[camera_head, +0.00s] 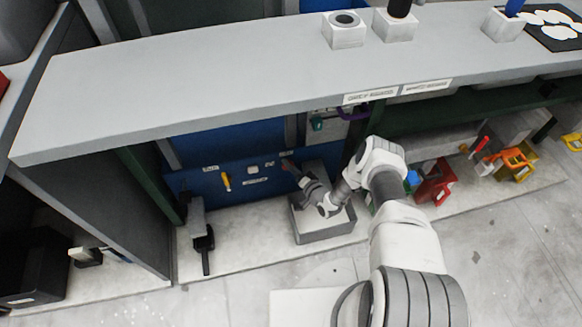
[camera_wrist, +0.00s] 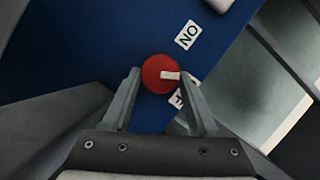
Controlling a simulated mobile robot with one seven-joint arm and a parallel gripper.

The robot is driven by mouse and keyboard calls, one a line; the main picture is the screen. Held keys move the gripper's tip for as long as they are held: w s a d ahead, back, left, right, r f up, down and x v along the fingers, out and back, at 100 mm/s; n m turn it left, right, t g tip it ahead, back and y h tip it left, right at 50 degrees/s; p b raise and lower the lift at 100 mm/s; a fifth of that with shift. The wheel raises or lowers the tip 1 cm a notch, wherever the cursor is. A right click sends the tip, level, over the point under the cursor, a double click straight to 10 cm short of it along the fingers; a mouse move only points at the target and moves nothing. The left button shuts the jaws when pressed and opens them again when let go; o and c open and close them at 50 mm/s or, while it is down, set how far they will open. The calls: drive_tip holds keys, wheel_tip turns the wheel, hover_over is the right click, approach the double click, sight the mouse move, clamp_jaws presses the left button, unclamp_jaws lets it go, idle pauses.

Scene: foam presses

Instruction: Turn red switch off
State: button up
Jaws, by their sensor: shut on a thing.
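The red switch (camera_wrist: 154,73) is a round red knob with a white pointer on the blue panel (camera_wrist: 100,40). In the wrist view the pointer points to the right, between an ON label (camera_wrist: 188,34) and a label partly hidden by a finger, where an F shows. My gripper (camera_wrist: 162,77) has one finger on each side of the knob and is shut on it. In the head view my gripper (camera_head: 288,163) reaches the blue panel (camera_head: 200,185) under the counter, and the knob itself is hidden there.
A yellow handle (camera_head: 226,181) is on the panel to the left, and a black-handled lever (camera_head: 204,243) stands further left. The grey counter (camera_head: 230,85) overhangs the panel. Red (camera_head: 434,190) and yellow (camera_head: 518,160) holders stand to the right.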

drive_tip(key=shift+f+m+y, duration=0.1)
drive_tip(key=shift+m+y, duration=0.2)
drive_tip(key=shift+m, duration=0.4)
drive_tip(key=o, duration=1.3)
drive_tip(key=shift+o, duration=0.2)
drive_tip(key=shift+s+d, duration=0.15)
drive_tip(key=shift+s, duration=0.05)
